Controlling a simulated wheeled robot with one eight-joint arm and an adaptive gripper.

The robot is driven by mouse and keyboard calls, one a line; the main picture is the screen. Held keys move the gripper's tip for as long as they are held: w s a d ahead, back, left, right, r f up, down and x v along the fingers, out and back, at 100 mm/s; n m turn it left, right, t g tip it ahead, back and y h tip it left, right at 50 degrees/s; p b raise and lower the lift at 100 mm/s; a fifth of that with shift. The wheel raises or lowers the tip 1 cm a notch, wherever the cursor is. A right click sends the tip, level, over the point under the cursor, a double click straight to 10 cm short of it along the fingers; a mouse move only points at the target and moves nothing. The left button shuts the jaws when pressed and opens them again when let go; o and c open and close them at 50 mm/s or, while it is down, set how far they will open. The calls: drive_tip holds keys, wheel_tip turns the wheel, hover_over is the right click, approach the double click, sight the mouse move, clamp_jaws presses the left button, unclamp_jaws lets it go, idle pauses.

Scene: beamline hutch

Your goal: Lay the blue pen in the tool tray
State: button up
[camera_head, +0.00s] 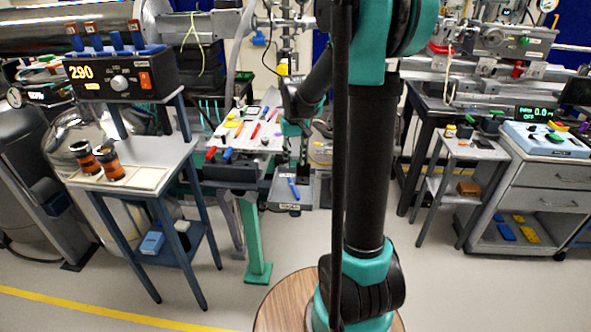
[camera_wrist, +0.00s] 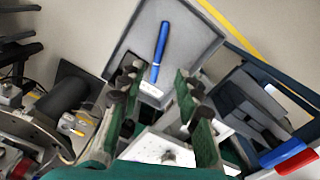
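The blue pen (camera_head: 293,188) lies in the grey tool tray (camera_head: 308,198) in the head view. The wrist view shows the pen (camera_wrist: 161,46) inside the tray (camera_wrist: 196,38), lying lengthwise, with its lower end near the labelled edge. My gripper (camera_wrist: 160,92) is open, its two green fingers apart with dark pads at the tips. In the wrist view the fingers stand either side of the pen's lower end, and nothing is held between them. In the head view my gripper (camera_head: 303,152) hangs just above and behind the tray.
Behind the tray is a bench (camera_head: 262,143) with several coloured tools. Red and blue handles (camera_wrist: 285,155) stick out at the lower right in the wrist view. A side table (camera_head: 150,150) with two copper-coloured parts stands at left. The floor in front is clear.

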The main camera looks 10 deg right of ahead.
drive_tip(key=s+d+f+t, duration=0.1)
drive_tip(key=s+f+t, duration=0.1)
drive_tip(key=s, duration=0.9)
drive_tip(key=s+d+f+t, duration=0.1)
drive_tip(key=s+f, duration=0.3)
drive_tip(key=s, duration=0.7)
drive_tip(key=shift+d+f+m+t, duration=0.2)
drive_tip(key=shift+m+t, duration=0.2)
drive_tip(key=shift+t, duration=0.2)
